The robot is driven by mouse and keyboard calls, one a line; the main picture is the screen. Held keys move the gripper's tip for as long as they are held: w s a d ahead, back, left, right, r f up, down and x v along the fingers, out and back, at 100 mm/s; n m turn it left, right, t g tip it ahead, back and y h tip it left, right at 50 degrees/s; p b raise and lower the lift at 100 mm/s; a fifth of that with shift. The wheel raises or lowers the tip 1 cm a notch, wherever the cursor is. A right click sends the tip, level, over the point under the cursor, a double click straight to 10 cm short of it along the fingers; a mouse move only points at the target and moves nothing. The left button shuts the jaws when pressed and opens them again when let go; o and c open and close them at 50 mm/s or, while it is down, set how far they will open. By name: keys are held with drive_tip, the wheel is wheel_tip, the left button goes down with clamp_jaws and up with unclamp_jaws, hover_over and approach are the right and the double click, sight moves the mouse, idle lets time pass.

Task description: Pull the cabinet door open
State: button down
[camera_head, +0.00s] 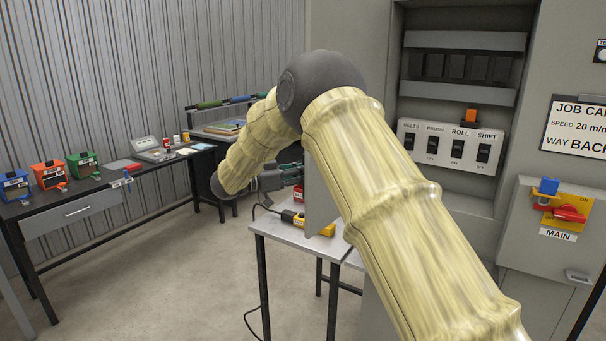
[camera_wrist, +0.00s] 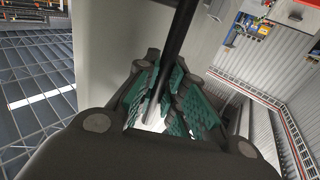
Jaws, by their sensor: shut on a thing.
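The grey cabinet (camera_head: 552,75) stands at the right in the head view, with its recess and switch row in plain sight. Its grey door (camera_head: 345,30) stands out to the left of the recess, so it appears swung open; my arm covers much of it. My gripper (camera_head: 289,167) is at the door's left side, partly hidden behind the panel. In the wrist view, the green-padded fingers are closed around a black bar handle (camera_wrist: 183,30), beside the pale door panel (camera_wrist: 115,50). The handle is hidden in the head view.
A small table (camera_head: 272,230) with yellow and black items stands below my gripper. A black workbench (camera_head: 135,178) with coloured boxes runs along the left wall. The main switch box (camera_head: 520,235) juts out at the lower right. Bare floor lies at the lower left.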

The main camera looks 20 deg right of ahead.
drive_tip(key=shift+d+r, duration=0.1)
drive_tip(key=shift+r, duration=0.05)
drive_tip(key=c, duration=1.5)
unclamp_jaws()
drive_tip(key=shift+d, duration=0.15)
drive_tip(key=shift+a, duration=0.25)
drive_tip(key=a, duration=1.2)
drive_tip(key=shift+s, duration=0.15)
drive_tip(key=shift+d, duration=0.1)
